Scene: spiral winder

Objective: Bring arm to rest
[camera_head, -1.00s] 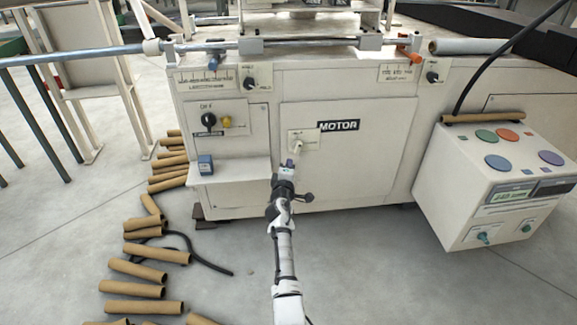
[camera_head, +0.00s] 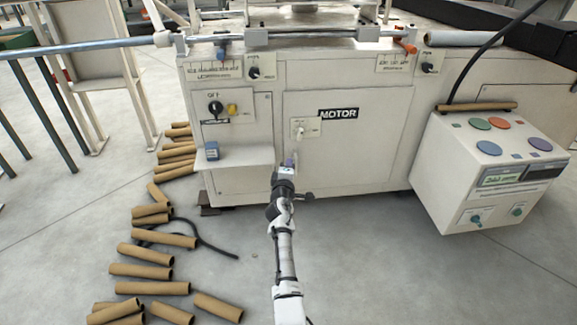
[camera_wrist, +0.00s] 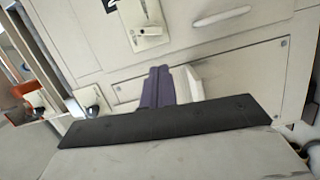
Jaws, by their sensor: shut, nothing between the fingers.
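My gripper (camera_head: 288,163) is at the end of my arm, which reaches forward from the bottom middle of the head view. It is shut and empty, in front of the winder's front panel (camera_head: 340,165), below the motor switch (camera_head: 300,130). In the wrist view the dark purple fingers of my gripper (camera_wrist: 159,86) are together, with the cream machine panel behind them. The motor switch plate (camera_wrist: 147,36) shows above the fingers there, apart from them. I cannot tell the exact gap between the fingertips and the panel.
A control box (camera_head: 485,170) with coloured buttons stands at the right. A small shelf with a blue item (camera_head: 211,150) juts out at the left. Several cardboard tubes (camera_head: 155,238) lie on the floor at the left. The floor (camera_head: 400,270) right of my arm is clear.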

